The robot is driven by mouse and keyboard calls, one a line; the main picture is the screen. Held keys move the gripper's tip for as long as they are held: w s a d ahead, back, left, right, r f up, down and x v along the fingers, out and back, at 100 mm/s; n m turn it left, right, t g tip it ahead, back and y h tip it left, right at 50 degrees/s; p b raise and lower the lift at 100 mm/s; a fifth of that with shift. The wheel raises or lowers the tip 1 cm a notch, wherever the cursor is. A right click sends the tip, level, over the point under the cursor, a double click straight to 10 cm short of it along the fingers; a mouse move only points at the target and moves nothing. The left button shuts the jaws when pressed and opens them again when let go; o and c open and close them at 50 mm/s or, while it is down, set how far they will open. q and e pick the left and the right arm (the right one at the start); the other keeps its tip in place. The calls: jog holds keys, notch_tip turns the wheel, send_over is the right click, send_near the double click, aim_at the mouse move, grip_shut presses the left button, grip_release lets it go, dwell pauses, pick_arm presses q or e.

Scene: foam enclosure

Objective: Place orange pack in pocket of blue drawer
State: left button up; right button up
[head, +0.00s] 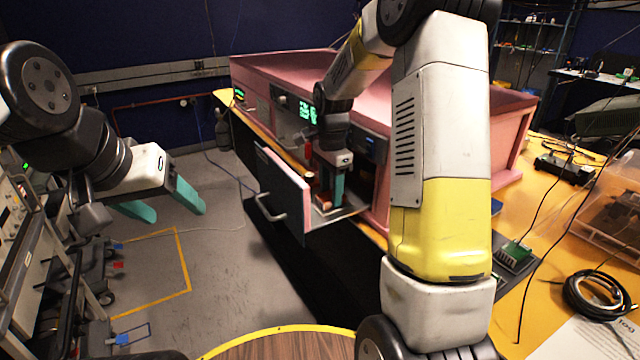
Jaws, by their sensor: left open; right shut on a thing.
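The blue drawer (283,200) is pulled out of the pink foam enclosure, its dark blue front with a metal handle facing the lower left. My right gripper (328,192) points down into the open drawer, its teal fingers low inside it. It is shut on a small orange-brown item, the orange pack (323,201), which is mostly hidden by the fingers and drawer wall. I cannot tell whether the pack touches the drawer floor or which pocket it is over. My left gripper (163,207) is open and empty, out over the floor at the left, away from the drawer.
The pink enclosure (280,65) stands on a yellow-orange table (550,200). My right arm covers much of its right side. A coiled black cable (603,295), a green circuit board (514,254) and a clear bin (610,200) are at the right. A wheeled rack stands at the left.

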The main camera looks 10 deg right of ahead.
aim_at(331, 194)
jog(key=shift+f, duration=0.1)
jog(key=o, duration=1.4)
notch_tip(331, 194, up, 12)
jog(key=s+r+n+t, duration=0.2)
jog(key=s+r+n, duration=0.25)
jog(key=s, duration=0.25)
jog(key=s+a+n+t+y, duration=0.2)
jog(key=s+n+t, duration=0.2)
jog(key=s+n, duration=0.6)
jog(key=s, duration=0.7)
jog(key=shift+s+f, duration=0.15)
jog(key=shift+a, duration=0.1)
